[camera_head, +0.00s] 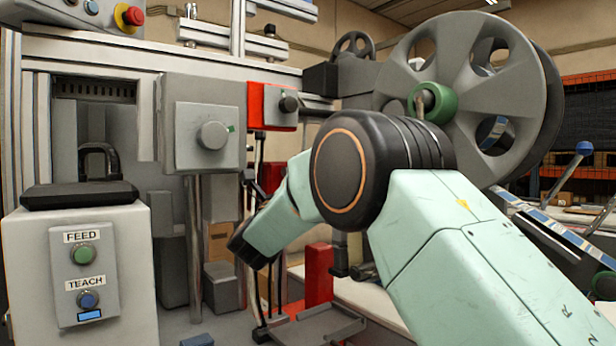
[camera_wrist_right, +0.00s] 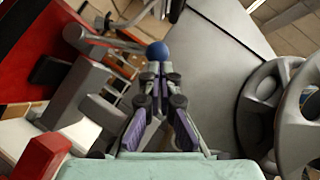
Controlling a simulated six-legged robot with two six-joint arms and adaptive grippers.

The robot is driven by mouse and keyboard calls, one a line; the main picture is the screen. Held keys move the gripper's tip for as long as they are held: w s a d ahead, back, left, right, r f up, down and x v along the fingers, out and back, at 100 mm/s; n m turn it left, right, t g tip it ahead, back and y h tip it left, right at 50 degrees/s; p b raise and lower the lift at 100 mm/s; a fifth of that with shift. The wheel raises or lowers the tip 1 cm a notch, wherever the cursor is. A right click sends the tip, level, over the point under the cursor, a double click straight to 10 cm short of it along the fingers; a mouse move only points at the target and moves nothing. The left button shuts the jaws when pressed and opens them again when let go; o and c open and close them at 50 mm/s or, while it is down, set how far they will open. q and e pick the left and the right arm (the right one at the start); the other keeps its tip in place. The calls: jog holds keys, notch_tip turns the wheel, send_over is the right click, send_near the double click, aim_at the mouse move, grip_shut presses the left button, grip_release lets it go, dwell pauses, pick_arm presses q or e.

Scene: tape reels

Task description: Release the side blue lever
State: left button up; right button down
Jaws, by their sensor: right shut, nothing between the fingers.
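A blue ball knob (camera_wrist_right: 158,51) shows in the right wrist view, just beyond my fingertips. A grey bar runs to its left and looks like the lever's arm. My right gripper (camera_wrist_right: 160,78) is shut and empty, its fingertips pointing at the ball; I cannot tell whether they touch it. In the head view my right arm reaches left across the machine front, and its bulk hides this knob. My left gripper is not in view.
A large grey reel (camera_head: 470,75) stands behind my right arm. A grey box with FEED and TEACH buttons (camera_head: 85,275) is at the left. A red block (camera_head: 319,275) and a grey housing with a knob (camera_head: 207,135) are close to my forearm.

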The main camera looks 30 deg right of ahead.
jog(key=shift+w+r+n+t+y+p, duration=0.15)
jog(key=shift+r+n+t+y+p, duration=0.3)
jog(key=shift+r+n+y+p, duration=0.45)
jog(key=shift+w+r+n+t+y+p, duration=0.15)
jog(key=shift+r+n+t+y+p, duration=0.3)
jog(key=shift+n, duration=0.75)
jog(key=shift+f, duration=0.15)
